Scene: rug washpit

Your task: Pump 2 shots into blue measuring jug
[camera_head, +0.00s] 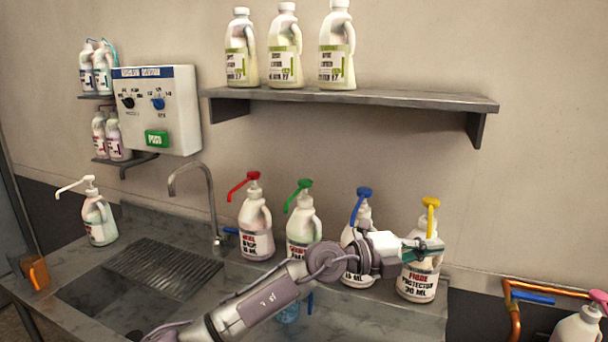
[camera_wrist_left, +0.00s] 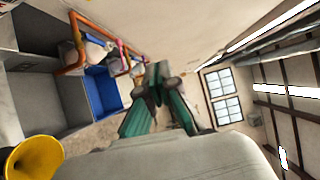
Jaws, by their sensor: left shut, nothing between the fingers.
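A translucent blue jug (camera_head: 288,313) shows only in part below my left arm at the sink counter; the arm hides much of it. Four-colour pump bottles stand in a row on the counter: a red-pump bottle (camera_head: 256,225), a green-pump bottle (camera_head: 302,225), a blue-pump bottle (camera_head: 361,213) and a yellow-pump bottle (camera_head: 418,284). My left gripper (camera_head: 432,246) is shut and empty, in front of the yellow-pump bottle's upper part, just below its yellow pump head (camera_head: 431,203). In the left wrist view, the shut fingers (camera_wrist_left: 157,75) point away from a yellow pump part (camera_wrist_left: 32,158). My right gripper is out of view.
A sink with a drainer (camera_head: 165,268) and a tap (camera_head: 190,166) lie at left. A white-pump bottle (camera_head: 98,220) stands at the far left. A shelf (camera_head: 350,98) with 3 bottles is above. An orange pipe frame (camera_head: 514,310) is at right.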

